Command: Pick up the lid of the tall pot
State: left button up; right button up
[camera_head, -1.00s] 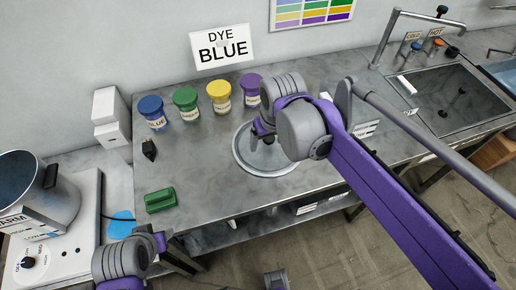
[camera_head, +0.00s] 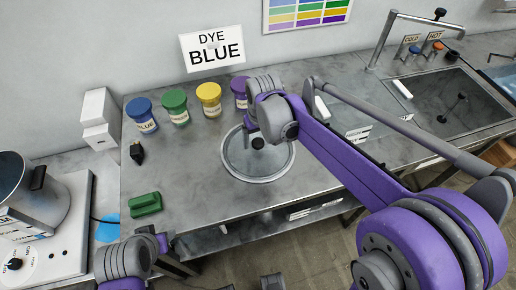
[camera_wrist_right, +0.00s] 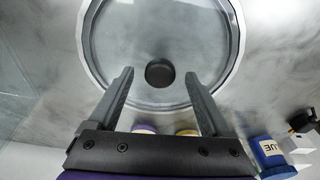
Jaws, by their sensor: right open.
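The lid (camera_head: 238,166) is a round clear disc with a metal rim and a dark knob. It lies flat on the grey counter; in the right wrist view its rim (camera_wrist_right: 88,45) and knob (camera_wrist_right: 159,73) show. My right gripper (camera_head: 254,136) is above the lid, open and empty. In the wrist view its fingers stand either side of the knob's line, with the knob just beyond or between the tips; contact cannot be told. A metal pot (camera_head: 38,208) with a dark handle stands uncovered at the left. My left gripper (camera_head: 158,242) is low at left, its fingers unclear.
Blue (camera_head: 143,115), green (camera_head: 174,108), yellow (camera_head: 209,100) and purple (camera_head: 239,92) dye jars stand behind the lid. A green block (camera_head: 145,204) and a small dark bottle (camera_head: 137,153) lie to the left. A sink (camera_head: 455,105) is at the right.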

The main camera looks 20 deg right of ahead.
notch_tip(320, 180, down, 2)
jog(key=shift+w+f, duration=0.1)
jog(key=shift+w, duration=0.05)
grip_shut()
dwell(0.4)
